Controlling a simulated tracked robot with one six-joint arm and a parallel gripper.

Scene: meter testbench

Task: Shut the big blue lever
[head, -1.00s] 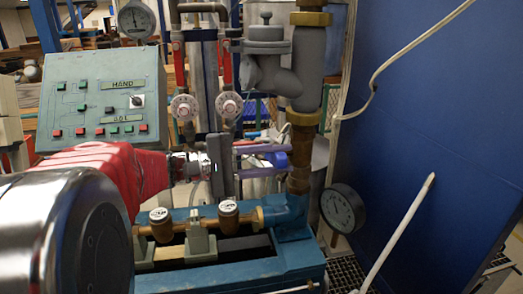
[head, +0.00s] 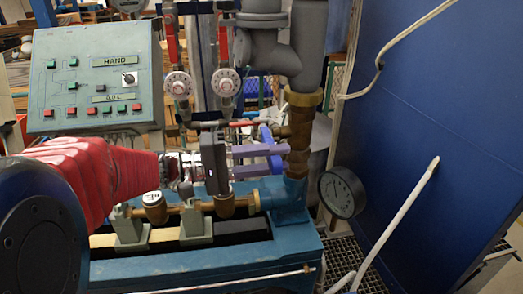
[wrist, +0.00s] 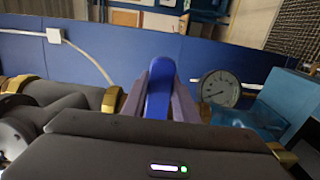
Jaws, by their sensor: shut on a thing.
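The big blue lever (head: 272,147) is at the brass section of the pipe, at the centre right of the head view. In the wrist view the lever (wrist: 158,92) stands between my two fingers. My gripper (head: 262,149) reaches in from the left, its purple-grey fingers extending past the dark gripper body. In the wrist view my gripper (wrist: 160,90) is shut on the lever, with a finger along each side. The lever's joint with the pipe is largely hidden by the fingers in the head view.
Brass water meters on a blue bench (head: 190,268) lie below my arm. A round gauge (head: 342,192) stands right of the pipe (head: 305,75). A control panel (head: 95,80) is at the left. A blue wall (head: 430,120) with a white cable closes the right side.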

